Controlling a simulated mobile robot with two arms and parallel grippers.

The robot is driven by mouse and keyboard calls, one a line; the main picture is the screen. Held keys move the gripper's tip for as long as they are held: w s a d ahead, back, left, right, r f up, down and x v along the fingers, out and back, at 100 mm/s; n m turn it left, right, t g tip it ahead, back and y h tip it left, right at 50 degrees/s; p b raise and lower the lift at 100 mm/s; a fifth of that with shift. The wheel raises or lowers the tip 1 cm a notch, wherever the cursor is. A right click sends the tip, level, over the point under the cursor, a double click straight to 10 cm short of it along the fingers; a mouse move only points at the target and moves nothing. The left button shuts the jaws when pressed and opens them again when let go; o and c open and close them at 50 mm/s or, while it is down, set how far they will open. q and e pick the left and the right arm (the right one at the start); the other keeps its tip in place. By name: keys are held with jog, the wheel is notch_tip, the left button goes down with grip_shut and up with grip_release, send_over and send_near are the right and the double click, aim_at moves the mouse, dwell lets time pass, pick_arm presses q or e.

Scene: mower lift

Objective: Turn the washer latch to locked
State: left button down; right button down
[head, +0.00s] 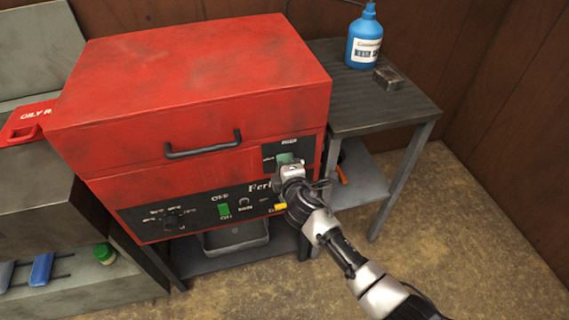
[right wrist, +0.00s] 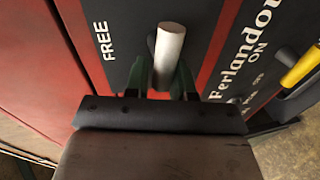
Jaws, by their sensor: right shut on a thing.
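The washer (head: 200,85) is a red cabinet with a black front strip and a closed lid with a dark handle. Its latch is a pale grey cylindrical lever (right wrist: 169,45) on a black plate (right wrist: 118,40) marked FREE. In the right wrist view the dark green fingers of my right gripper (right wrist: 164,78) are shut on the lever, one on each side. In the head view my right gripper (head: 288,162) is at the plate on the washer's upper right front and mostly hides the latch. The lever's exact angle is hard to tell. My left gripper is not in view.
A yellow-handled switch (right wrist: 300,68) is close to the right in the right wrist view. A green switch (head: 224,211) and a dial (head: 173,219) are on the front strip. A side table (head: 375,112) with a blue bottle (head: 364,38) stands right. The floor at right is clear.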

jog(key=shift+f+n, duration=0.3)
dwell(0.4)
jog(key=c, duration=1.1)
grip_release()
jog(key=shift+o, duration=0.6)
jog(key=shift+r, duration=0.1)
jog(key=p+v, duration=0.1)
jog(key=v, duration=0.9)
jog(key=shift+s, duration=0.4)
jog(key=shift+r, duration=0.15)
